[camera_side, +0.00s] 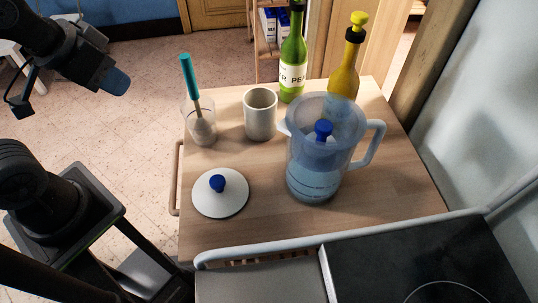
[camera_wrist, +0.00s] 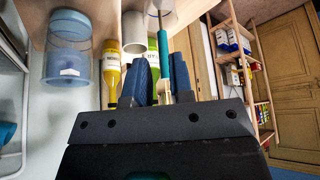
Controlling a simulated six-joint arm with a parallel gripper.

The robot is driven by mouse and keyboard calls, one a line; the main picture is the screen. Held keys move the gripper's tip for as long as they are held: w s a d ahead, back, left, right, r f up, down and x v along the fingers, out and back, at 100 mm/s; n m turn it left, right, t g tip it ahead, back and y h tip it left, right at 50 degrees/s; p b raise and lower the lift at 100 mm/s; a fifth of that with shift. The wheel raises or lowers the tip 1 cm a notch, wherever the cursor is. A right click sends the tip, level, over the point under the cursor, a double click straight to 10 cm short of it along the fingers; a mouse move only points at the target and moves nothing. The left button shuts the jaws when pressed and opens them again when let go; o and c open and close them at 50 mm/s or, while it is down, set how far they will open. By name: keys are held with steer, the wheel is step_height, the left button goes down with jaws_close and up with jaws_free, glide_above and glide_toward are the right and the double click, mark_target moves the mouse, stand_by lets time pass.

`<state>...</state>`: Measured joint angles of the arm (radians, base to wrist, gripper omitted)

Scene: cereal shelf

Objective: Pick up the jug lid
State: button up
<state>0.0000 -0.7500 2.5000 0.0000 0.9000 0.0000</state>
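A round white lid (camera_side: 232,204) with a blue knob (camera_side: 217,183) lies flat at the left front of the wooden tabletop. A translucent bluish jug (camera_side: 305,178) with a handle stands right of it; another blue knob (camera_side: 323,128) shows at the jug, and I cannot tell whether it is on or inside it. The jug also shows in the wrist view (camera_wrist: 68,68). My gripper (camera_side: 116,80) is at the upper left, off the table's edge and well above and away from the lid. In the wrist view its blue fingers (camera_wrist: 161,65) are apart and empty. The flat lid is not clearly seen there.
A glass (camera_side: 199,125) with a teal-handled utensil (camera_side: 188,77), a cream mug (camera_side: 260,114), a green bottle (camera_side: 292,65) and a yellow bottle (camera_side: 345,75) stand at the back of the table. A dark cooktop (camera_side: 420,270) borders the front. Bare wood surrounds the white lid.

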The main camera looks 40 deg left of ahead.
steer(key=o, duration=0.8)
steer(key=n+g, duration=0.4)
steer(key=g, duration=0.2)
glide_above(217, 180)
step_height(217, 180, down, 9)
steer(key=shift+n, duration=0.3)
step_height(217, 180, down, 13)
steer(key=shift+f, duration=0.1)
